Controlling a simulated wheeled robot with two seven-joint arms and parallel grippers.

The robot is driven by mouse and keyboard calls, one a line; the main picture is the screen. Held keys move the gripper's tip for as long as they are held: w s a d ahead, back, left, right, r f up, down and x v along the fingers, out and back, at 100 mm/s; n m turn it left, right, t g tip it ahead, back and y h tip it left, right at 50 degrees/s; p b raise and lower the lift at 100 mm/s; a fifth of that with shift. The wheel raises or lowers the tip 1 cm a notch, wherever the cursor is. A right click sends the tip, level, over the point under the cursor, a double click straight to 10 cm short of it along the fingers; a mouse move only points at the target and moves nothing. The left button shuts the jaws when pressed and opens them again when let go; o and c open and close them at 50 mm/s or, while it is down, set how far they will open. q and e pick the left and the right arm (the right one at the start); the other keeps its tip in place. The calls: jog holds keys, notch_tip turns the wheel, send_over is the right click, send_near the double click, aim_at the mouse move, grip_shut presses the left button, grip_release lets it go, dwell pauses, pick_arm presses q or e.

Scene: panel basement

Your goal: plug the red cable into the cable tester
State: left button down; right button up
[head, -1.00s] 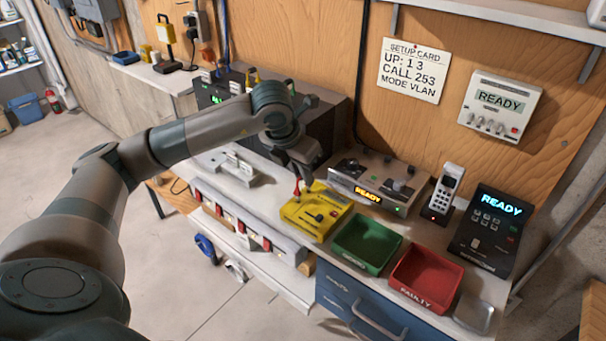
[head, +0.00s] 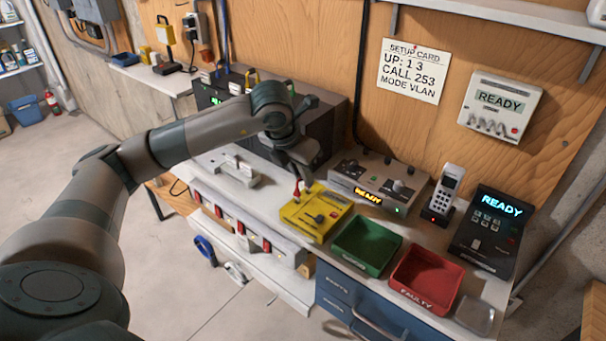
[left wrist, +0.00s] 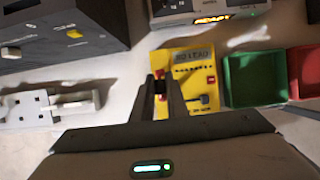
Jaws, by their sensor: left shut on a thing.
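The yellow cable tester (head: 326,222) lies flat on the white bench, left of the green tray; it also shows in the left wrist view (left wrist: 200,125). My left gripper (head: 299,181) is over the tester's left end, pointing down. It is shut on the red cable (head: 296,189), of which only a small red part shows at the fingertips. In the left wrist view the fingers (left wrist: 163,88) overlap the tester's left edge, and the held end is mostly hidden between them. I cannot tell whether the plug is in a socket. My right gripper is not in view.
A green tray (head: 343,252) and a red tray (head: 400,289) stand right of the tester. A pale fixture (head: 222,170) lies to the left, with clear bench between.

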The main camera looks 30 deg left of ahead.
pick_arm(q)
jog(key=shift+f+b, duration=0.8)
jog(key=shift+b, duration=1)
dwell(3.0)
jog(key=shift+a+f, duration=0.1)
jog(key=shift+f, duration=0.05)
dwell(0.6)
